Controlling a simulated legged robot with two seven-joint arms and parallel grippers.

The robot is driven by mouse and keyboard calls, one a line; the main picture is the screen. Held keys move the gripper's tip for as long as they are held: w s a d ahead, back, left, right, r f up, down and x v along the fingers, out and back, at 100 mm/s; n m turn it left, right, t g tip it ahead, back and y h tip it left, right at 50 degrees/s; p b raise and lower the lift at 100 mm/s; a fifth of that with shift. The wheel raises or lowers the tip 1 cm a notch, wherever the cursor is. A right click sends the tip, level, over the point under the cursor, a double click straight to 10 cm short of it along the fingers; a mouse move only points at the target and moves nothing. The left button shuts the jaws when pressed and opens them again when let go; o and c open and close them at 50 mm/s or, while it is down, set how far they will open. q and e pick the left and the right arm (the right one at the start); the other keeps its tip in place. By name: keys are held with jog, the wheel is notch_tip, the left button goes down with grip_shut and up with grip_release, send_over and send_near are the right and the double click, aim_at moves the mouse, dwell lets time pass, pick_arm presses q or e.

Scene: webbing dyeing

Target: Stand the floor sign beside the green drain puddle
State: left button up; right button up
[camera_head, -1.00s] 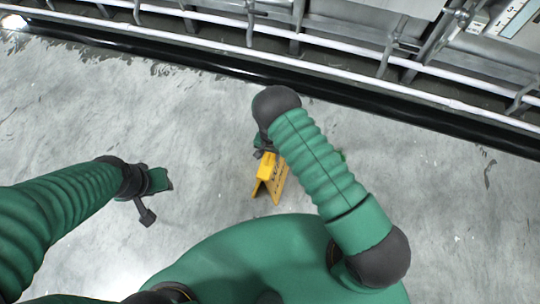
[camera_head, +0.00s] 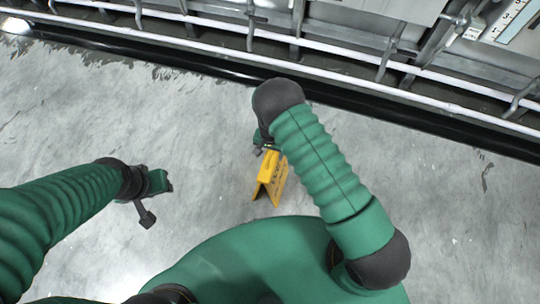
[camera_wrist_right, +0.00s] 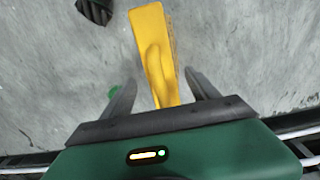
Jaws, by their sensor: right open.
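The yellow floor sign (camera_head: 268,181) stands upright on the grey floor, folded out like a tent, just left of my right forearm. My right gripper (camera_head: 262,149) is at the sign's upper end, partly hidden by my arm. In the right wrist view, the open right gripper (camera_wrist_right: 160,78) has one finger on each side of the yellow sign (camera_wrist_right: 152,40), with gaps visible. A small green patch, likely the green puddle (camera_wrist_right: 113,91), shows beside the left finger; the head view does not show it. My left gripper (camera_head: 153,198) hangs apart at left, its jaws unclear.
A long machine frame with white rails (camera_head: 330,67) and a black base edge (camera_head: 225,70) runs along the back.

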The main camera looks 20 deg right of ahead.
notch_tip(320, 180, up, 7)
jog(key=shift+f+p, duration=0.2)
jog(key=shift+p, duration=0.55)
jog(key=s+d+r+n+t, duration=0.1)
jog(key=s+r+n, duration=0.15)
jog(key=r, duration=0.55)
jog(key=s+d+r+n, duration=0.1)
jog(key=s+d+r, duration=0.15)
jog(key=r, duration=0.65)
pick_arm(q)
jog(key=shift+w+v, duration=0.25)
jog(key=shift+v, duration=0.85)
pick_arm(e)
jog(key=s+d+r+n+t, duration=0.1)
jog(key=s+d+r+n, duration=0.1)
jog(key=s+r, duration=0.5)
jog(key=s+n, duration=0.1)
jog(key=s, duration=0.1)
jog(key=shift+s+r+t, duration=0.15)
jog(key=shift+s+t, duration=0.15)
jog(key=shift+d, duration=0.1)
pick_arm(q)
jog(key=shift+s+r, duration=0.1)
pick_arm(e)
jog(key=shift+c, duration=0.4)
